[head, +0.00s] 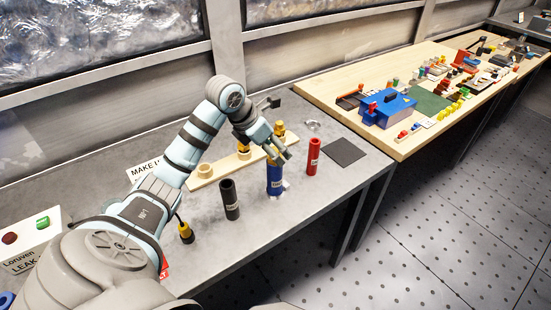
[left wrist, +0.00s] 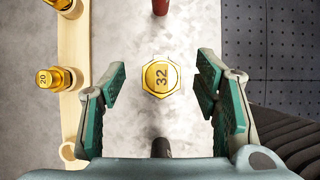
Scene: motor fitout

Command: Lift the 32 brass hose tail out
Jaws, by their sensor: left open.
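The brass hose tail marked 32 (left wrist: 161,79) shows its hexagonal head from above in the left wrist view, midway between my left fingers. In the head view a blue cylinder (head: 274,180) stands upright right below my left gripper (head: 283,148); the hose tail appears to sit in its top, mostly hidden by the gripper. My left gripper, also in the left wrist view (left wrist: 160,90), is open, with one green-padded finger on each side of the hex head and a gap to both. My right gripper is not in view.
A wooden rack (head: 205,170) holds other brass fittings, one marked 20 (left wrist: 48,78). A black cylinder (head: 230,199) and a red one (head: 313,157) flank the blue one. A dark square mat (head: 344,151) lies at the right.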

